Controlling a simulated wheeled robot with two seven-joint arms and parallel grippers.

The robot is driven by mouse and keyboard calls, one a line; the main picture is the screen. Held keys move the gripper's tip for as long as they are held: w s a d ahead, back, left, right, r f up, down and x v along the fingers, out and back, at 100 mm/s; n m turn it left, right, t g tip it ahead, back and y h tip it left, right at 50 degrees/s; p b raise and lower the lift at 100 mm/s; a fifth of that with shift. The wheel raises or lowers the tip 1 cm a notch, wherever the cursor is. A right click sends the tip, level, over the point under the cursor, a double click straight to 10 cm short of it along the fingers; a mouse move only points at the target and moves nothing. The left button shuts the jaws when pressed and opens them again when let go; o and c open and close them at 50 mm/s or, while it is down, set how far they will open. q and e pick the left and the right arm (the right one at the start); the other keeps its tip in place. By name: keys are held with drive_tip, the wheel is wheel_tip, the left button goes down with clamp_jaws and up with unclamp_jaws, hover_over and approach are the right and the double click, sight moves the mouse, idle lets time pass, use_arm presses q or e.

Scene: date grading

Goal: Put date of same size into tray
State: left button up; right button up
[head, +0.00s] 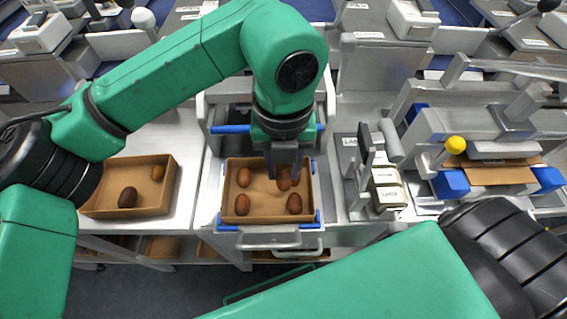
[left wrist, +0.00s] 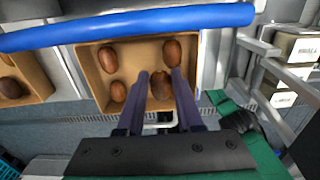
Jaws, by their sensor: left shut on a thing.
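My left gripper (head: 284,165) reaches down into the brown central tray (head: 229,190). It is shut on a reddish-brown date (head: 284,184), which the fingers partly hide in the head view. In the left wrist view the held date (left wrist: 160,88) shows between the two dark fingers, at the tray (left wrist: 90,72). Three other brown dates lie apart in this tray: one at the far left (head: 244,176), one at the near left (head: 242,205) and one at the near right (head: 294,203). My right arm crosses the bottom right, its gripper out of view.
A second brown tray (head: 98,207) on the left holds a dark date (head: 127,197) and a smaller, lighter date (head: 157,172). A blue bar (head: 230,129) lies behind the central tray. A metal device with labelled boxes (head: 388,188) stands to its right.

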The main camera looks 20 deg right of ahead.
use_arm(q)
drive_tip(key=shift+f+b, duration=0.6)
drive_tip(key=shift+f, duration=0.15)
idle(0.3)
drive_tip(key=o, duration=0.9)
drive_tip(key=shift+c, duration=0.2)
